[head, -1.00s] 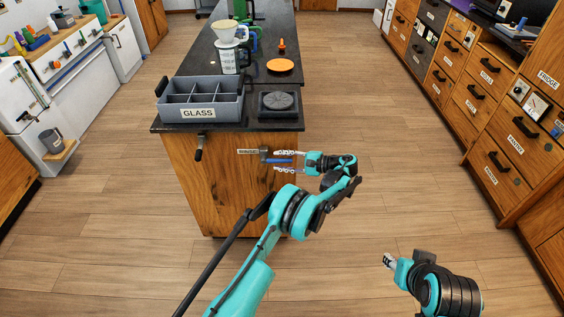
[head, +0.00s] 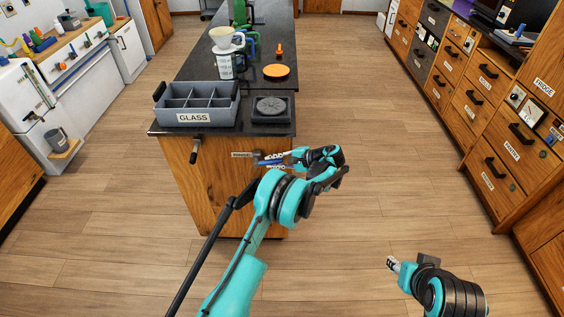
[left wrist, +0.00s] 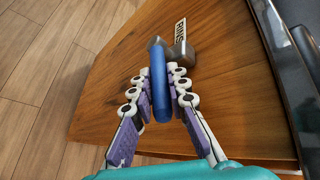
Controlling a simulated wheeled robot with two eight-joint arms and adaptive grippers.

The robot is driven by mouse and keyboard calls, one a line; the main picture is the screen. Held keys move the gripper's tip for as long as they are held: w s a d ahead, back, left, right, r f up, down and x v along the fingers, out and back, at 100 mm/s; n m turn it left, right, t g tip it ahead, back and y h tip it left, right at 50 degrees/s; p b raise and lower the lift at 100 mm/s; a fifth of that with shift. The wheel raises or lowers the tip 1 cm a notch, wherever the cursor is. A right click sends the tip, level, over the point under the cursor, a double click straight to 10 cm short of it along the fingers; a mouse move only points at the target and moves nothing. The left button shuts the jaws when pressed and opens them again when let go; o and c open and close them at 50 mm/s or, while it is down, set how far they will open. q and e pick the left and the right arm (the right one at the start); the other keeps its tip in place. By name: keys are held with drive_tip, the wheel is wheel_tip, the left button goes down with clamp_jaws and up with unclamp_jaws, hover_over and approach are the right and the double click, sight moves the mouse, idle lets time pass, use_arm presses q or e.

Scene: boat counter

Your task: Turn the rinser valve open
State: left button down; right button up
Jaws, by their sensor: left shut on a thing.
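The rinser valve is on the wooden end panel of the island, beside a small label that reads "RINS…" in the left wrist view (left wrist: 180,33). Its long blue handle (left wrist: 159,85) runs from a grey metal body (left wrist: 182,54). My left gripper (left wrist: 159,92) is shut on the blue handle, one finger on each side. In the head view my left gripper (head: 283,161) is at the panel and hides part of the valve. The rinser (head: 270,107), a black square tray with a round grille, sits on the counter above. My right gripper (head: 393,264) is over the floor, away from the island.
A grey divided bin labelled GLASS (head: 195,104) stands at the counter's front left. A dark lever (head: 195,150) sticks out of the panel below it. An orange disc (head: 276,71) and a measuring jug (head: 226,66) are farther back. The floor to the right is clear.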

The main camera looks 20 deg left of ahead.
sight(256, 162)
use_arm(q)
drive_tip(key=r+h+p, duration=0.2)
drive_tip(key=shift+s+a+r+n+h, duration=0.1)
drive_tip(key=shift+a+n+h, duration=0.2)
drive_tip(key=shift+a+h, duration=0.1)
drive_tip(key=h+p, duration=0.1)
drive_tip(key=a+r+h+p, duration=0.1)
drive_tip(key=shift+s+n+t+h, duration=0.15)
drive_tip(key=shift+n+t+h, duration=0.15)
drive_tip(key=h, duration=0.1)
drive_tip(key=a+r+h+p, duration=0.1)
drive_tip(key=shift+s+t+h+p, duration=0.15)
drive_tip(key=shift+t+h+p, duration=0.15)
drive_tip(key=shift+t, duration=0.1)
drive_tip(key=h, duration=0.1)
drive_tip(key=a+h, duration=0.1)
drive_tip(key=a+n+h, duration=0.1)
drive_tip(key=shift+s+r+t+p, duration=0.25)
drive_tip(key=shift+r+t+p, duration=0.05)
drive_tip(key=shift+r+t, duration=0.1)
drive_tip(key=shift+s+a+t+h, duration=0.2)
drive_tip(key=shift+a+h, duration=0.2)
drive_tip(key=shift+h, duration=0.4)
drive_tip(key=shift+s+a+t+h, duration=0.15)
drive_tip(key=shift+a+h, duration=0.25)
drive_tip(key=shift+h, duration=0.4)
drive_tip(key=c, duration=1.5)
unclamp_jaws()
drive_tip(key=shift+w, duration=0.1)
drive_tip(key=shift+o, duration=0.2)
